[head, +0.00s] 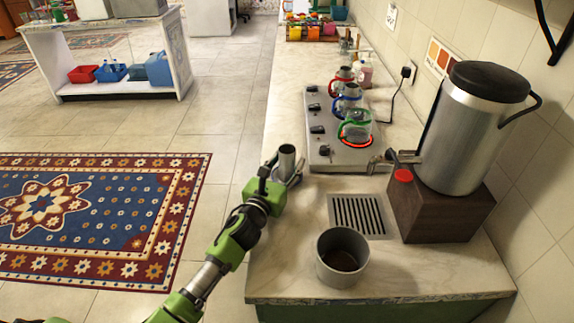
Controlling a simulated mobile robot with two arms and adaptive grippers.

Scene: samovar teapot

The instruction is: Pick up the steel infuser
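A small upright steel cylinder, which looks like the steel infuser (287,157), stands at the left edge of the counter, left of the hot plate. My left gripper (281,176) is at it, with one finger on its left side and another part showing at its lower right. The gripper hides the lower part of the cylinder, and I cannot tell whether the fingers touch it or are closed on it. My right gripper is out of view.
A wide steel pot (342,258) with dark contents stands near the counter's front, below a drain grate (358,214). A large steel samovar (468,135) stands on a dark wooden block at right. A hot plate (345,157) holds glass-and-metal pots with coloured handles.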

